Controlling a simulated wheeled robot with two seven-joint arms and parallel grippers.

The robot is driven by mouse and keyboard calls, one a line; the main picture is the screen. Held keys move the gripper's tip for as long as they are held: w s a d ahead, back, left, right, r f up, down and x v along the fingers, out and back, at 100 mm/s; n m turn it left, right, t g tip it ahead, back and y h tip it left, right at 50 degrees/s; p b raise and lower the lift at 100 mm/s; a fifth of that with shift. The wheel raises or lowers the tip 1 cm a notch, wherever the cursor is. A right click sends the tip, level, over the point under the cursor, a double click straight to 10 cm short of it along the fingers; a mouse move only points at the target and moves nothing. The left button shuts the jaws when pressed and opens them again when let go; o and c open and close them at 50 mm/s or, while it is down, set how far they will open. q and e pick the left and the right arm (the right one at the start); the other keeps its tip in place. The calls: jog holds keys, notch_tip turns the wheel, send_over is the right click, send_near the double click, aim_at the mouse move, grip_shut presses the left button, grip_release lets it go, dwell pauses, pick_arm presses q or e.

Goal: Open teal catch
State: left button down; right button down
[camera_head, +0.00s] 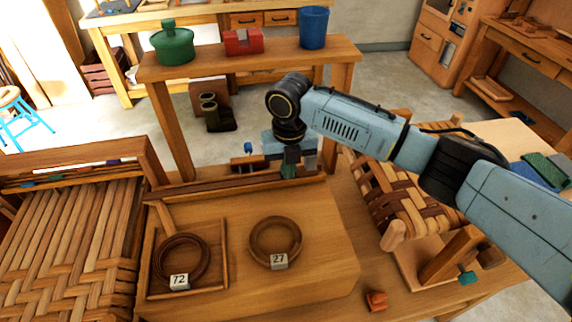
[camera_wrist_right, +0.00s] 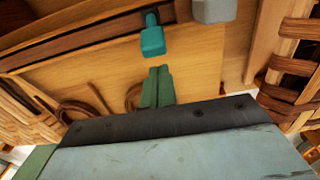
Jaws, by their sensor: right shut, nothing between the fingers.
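The teal catch (camera_wrist_right: 152,40) shows in the right wrist view as a small block on a short stem at the wooden rail, just beyond my fingertips with a small gap visible. My right gripper (camera_head: 290,168) reaches down to the rail at the back of the workbench; its green fingers (camera_wrist_right: 157,70) are together with nothing between them. In the head view the catch is hard to tell apart from the gripper, which likely hides it. My left gripper is not in view.
A grey block (camera_wrist_right: 214,9) sits right of the catch. On the bench are rings tagged 72 (camera_head: 180,260) and 27 (camera_head: 276,243), and an orange block (camera_head: 376,300). A woven seat (camera_head: 392,190) stands right. A shelf (camera_head: 225,66) with a green pot (camera_head: 174,46) rises behind.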

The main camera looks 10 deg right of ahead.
jog(key=shift+f, duration=0.1)
jog(key=shift+f+b, duration=0.4)
jog(key=shift+f, duration=0.65)
jog(key=shift+w+b, duration=1.85)
jog(key=shift+w, duration=0.5)
jog(key=shift+s+r, duration=0.1)
jog(key=r+p, duration=0.2)
jog(key=p, duration=0.1)
jog(key=s+r+p, duration=0.1)
jog(key=r+p, duration=0.5)
jog(key=p, duration=0.1)
jog(key=shift+s, duration=0.25)
jog(key=shift+f, duration=0.1)
